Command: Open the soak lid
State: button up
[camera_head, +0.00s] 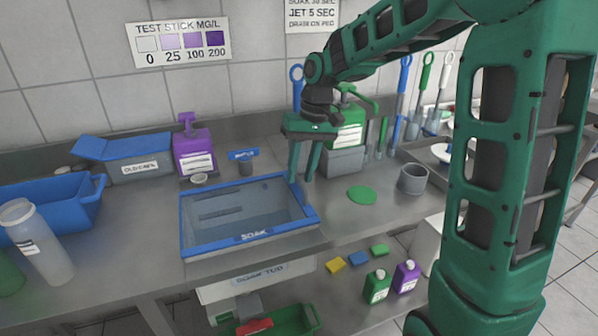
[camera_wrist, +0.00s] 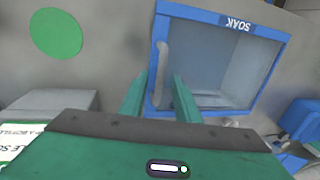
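The soak lid (camera_head: 250,237) is a blue frame around a clear grey panel, marked SOAK, lying flat over the tub in the counter. It also shows in the wrist view (camera_wrist: 237,24). A pale grey bar, looking like a handle (camera_wrist: 161,62), runs along one side of the lid in the wrist view. My gripper (camera_head: 302,178) is above the lid's far right corner in the head view, fingers pointing down. In the wrist view my gripper (camera_wrist: 160,78) has its fingers apart, with the bar's near end seen between them. Contact cannot be told.
A green disc (camera_head: 362,195) and grey cup (camera_head: 412,179) are right of the lid. A purple jug (camera_head: 194,152), blue-lidded box (camera_head: 140,170) and small grey holder with a blue top (camera_head: 244,156) stand behind. A blue bin (camera_head: 60,205) is left.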

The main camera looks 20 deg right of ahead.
grip_shut()
